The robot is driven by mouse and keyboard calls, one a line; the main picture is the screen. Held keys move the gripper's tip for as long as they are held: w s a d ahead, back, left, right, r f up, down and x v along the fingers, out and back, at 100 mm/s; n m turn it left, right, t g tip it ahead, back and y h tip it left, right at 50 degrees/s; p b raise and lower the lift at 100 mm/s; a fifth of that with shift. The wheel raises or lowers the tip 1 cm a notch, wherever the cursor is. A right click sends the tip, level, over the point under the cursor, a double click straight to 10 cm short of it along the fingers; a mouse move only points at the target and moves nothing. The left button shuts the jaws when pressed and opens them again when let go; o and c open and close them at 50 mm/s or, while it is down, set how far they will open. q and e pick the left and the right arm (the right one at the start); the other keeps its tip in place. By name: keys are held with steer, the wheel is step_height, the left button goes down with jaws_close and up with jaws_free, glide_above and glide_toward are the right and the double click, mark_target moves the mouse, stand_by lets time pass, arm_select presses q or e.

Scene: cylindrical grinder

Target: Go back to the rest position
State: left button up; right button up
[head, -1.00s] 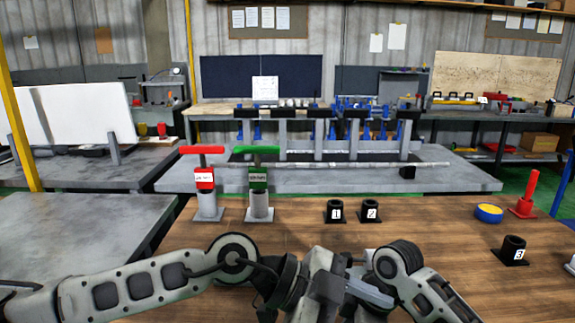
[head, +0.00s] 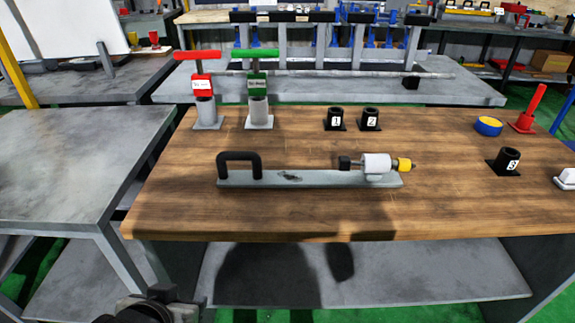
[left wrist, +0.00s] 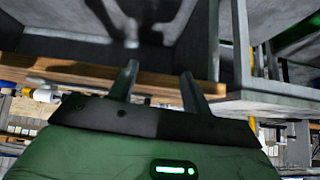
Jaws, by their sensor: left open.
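My left gripper (left wrist: 159,72) shows in the left wrist view with its two fingers apart and nothing between them. Beyond the fingers are the wooden table edge and grey table parts, seen at an odd angle. In the head view, only dark parts of my left arm show at the bottom left edge, below the wooden table (head: 330,222) and in front of it. My right gripper is in neither view.
A grey bar tool with a black handle (head: 240,157) and a white cylinder (head: 376,163) lies on the table. Red (head: 204,87) and green (head: 258,87) T-handled tools stand behind, with black holders (head: 335,119) beside them. A grey side table (head: 80,145) is at left.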

arm_select(q)
steer(key=s+a+f+m+g, duration=0.1)
steer(key=s+f+g, duration=0.1)
steer(key=s, duration=0.3)
steer(key=s+a+f+g, duration=0.2)
steer(key=s+f+g, duration=0.1)
steer(key=s, duration=0.2)
steer(key=w+d+f+t+h, duration=0.2)
steer(key=w+d+f+t, duration=0.3)
steer(key=f+t, duration=0.2)
steer(key=shift+w+d+f+m+h, duration=0.25)
steer(key=shift+w+d+m+h, duration=0.05)
steer(key=shift+m, duration=0.1)
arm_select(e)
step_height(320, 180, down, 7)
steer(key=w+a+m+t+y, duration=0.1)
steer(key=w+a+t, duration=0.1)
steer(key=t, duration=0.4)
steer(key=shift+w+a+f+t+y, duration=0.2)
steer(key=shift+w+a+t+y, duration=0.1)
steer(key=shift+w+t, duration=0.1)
